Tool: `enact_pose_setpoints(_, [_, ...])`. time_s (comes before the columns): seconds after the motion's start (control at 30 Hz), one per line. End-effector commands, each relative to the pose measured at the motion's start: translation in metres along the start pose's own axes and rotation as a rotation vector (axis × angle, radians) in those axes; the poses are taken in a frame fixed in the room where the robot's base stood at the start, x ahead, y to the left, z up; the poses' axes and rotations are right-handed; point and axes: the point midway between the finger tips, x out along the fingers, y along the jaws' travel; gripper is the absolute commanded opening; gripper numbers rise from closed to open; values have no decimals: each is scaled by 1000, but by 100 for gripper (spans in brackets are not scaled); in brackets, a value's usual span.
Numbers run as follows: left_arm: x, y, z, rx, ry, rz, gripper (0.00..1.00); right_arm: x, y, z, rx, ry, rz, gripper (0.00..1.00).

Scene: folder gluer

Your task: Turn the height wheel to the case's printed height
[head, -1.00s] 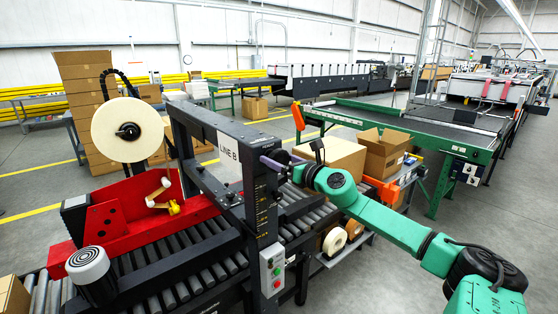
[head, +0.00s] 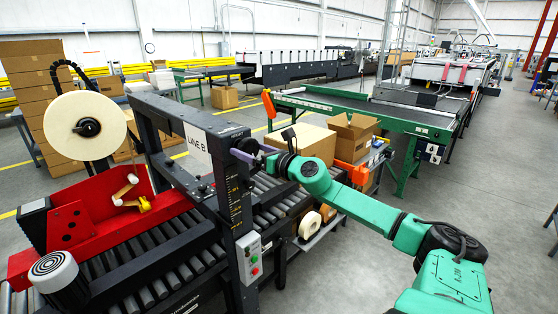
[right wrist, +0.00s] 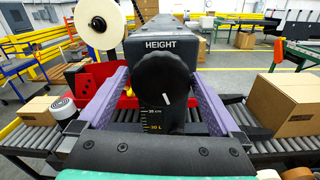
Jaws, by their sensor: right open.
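The black height wheel (right wrist: 164,82) is on the case sealer's post below the word HEIGHT, with a white mark low on its face. A scale (right wrist: 153,122) shows below it, with a yellow "30 L" line. My right gripper (right wrist: 158,108) is open, its purple fingers on either side of the wheel with gaps visible. In the head view the wheel (head: 245,149) and my right gripper (head: 263,151) are at the post's top, partly overlapping. A closed brown case (right wrist: 288,105) sits on the rollers at right; its printed height is not readable. My left gripper is not in view.
The sealer's frame carries a LINE B sign (head: 198,144), a tape reel (head: 86,126) and a button box (head: 250,257). An open carton (head: 352,136) stands beyond my right arm. Open floor lies at the right.

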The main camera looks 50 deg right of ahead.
Motion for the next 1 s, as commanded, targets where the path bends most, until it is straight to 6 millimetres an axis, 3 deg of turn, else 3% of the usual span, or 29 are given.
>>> enact_pose_setpoints(0.27, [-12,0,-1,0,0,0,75,-28,-1,2,1,4,-3,100])
enact_pose_setpoints(0.47, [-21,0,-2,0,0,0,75,-78,-3,1,-2,4,-9,100])
enact_pose_setpoints(0.6, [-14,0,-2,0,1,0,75,-113,-2,-2,-3,2,-7,100])
enact_pose_setpoints(0.7, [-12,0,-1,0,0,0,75,-127,-2,-1,-4,1,-6,100])
enact_pose_setpoints(1.0, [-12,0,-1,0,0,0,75,-133,-1,0,-7,2,-3,100])
